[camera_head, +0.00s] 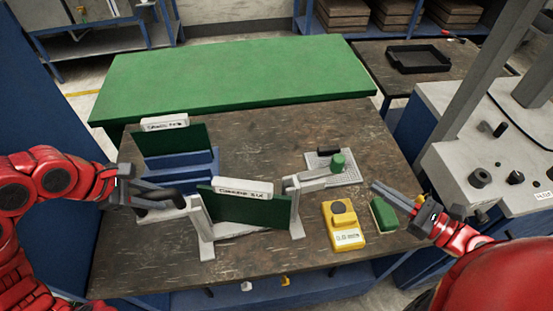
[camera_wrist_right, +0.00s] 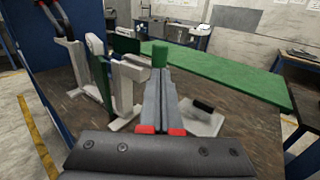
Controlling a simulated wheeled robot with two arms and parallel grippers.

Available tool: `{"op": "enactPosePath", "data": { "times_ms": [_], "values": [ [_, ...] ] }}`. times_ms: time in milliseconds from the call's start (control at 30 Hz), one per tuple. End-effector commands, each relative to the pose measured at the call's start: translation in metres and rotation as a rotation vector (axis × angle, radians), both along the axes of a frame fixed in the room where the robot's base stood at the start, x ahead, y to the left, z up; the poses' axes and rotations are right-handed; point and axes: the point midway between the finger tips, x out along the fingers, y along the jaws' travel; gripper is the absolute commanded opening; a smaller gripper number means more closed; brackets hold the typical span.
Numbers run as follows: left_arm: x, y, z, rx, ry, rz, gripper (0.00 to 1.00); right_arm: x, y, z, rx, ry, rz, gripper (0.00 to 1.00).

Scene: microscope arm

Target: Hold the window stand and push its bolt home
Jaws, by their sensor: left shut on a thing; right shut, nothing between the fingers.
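The window stand (camera_head: 208,238) is a white frame around a dark green panel, with a lettered label on top, upright on the worktable. Its white frame also shows at the left of the right wrist view (camera_wrist_right: 128,90). My left gripper (camera_head: 178,202) is shut on a part at the stand's left side; the fingers hide what exactly. A pale bar (camera_head: 306,183), apparently the bolt, sticks out from the stand's right side. A green knob (camera_head: 338,162) stands near its outer end. My right gripper (camera_head: 374,186) is shut and empty, right of the knob and apart from it.
A grey perforated plate (camera_head: 349,177) with a black handle lies behind the bar. A yellow device (camera_head: 343,235) and a green block (camera_head: 384,214) sit at the front right. A blue stand with a green panel (camera_head: 173,141) is behind left. The table's back middle is clear.

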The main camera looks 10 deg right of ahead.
Motion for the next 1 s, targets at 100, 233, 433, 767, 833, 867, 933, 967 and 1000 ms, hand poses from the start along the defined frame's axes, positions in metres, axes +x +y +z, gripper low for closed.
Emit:
{"op": "enactPosePath", "data": {
  "times_ms": [100, 233, 433, 767, 833, 867, 933, 967, 1000],
  "values": [
    [0.0, 0.0, 0.0, 0.0, 0.0, -0.001, 0.0, 0.02, 0.019, 0.0, 0.001, 0.001, 0.009, 0.0],
    [0.0, 0.0, 0.0, 0.0, 0.0, -0.001, 0.0, 0.038, 0.033, 0.0, 0.001, 0.001, 0.007, 0.0],
    [0.0, 0.0, 0.0, 0.0, 0.0, -0.001, 0.0, 0.056, 0.046, 0.0, 0.002, -0.001, 0.004, 0.0],
    [0.0, 0.0, 0.0, 0.0, 0.001, 0.0, 0.0, 0.06, 0.048, 0.0, 0.001, -0.002, 0.0, 0.0],
    [0.0, 0.0, 0.0, 0.0, 0.001, 0.0, 0.0, 0.06, 0.048, 0.0, 0.001, -0.002, 0.0, 0.0],
    [0.0, 0.0, 0.0, 0.0, 0.001, 0.0, 0.0, 0.06, 0.048, 0.0, 0.001, -0.002, 0.0, 0.0],
    [0.0, 0.0, 0.0, 0.0, 0.001, 0.0, 0.0, 0.059, 0.05, 0.0, 0.001, -0.002, 0.0, 0.0],
    [0.0, 0.0, 0.0, 0.0, 0.001, 0.0, 0.0, 0.059, 0.052, 0.0, 0.001, -0.001, 0.0, 0.0],
    [0.0, 0.0, 0.0, 0.0, 0.001, 0.0, 0.0, 0.059, 0.056, 0.0, 0.0, -0.001, 0.0, 0.0]
  ]
}}
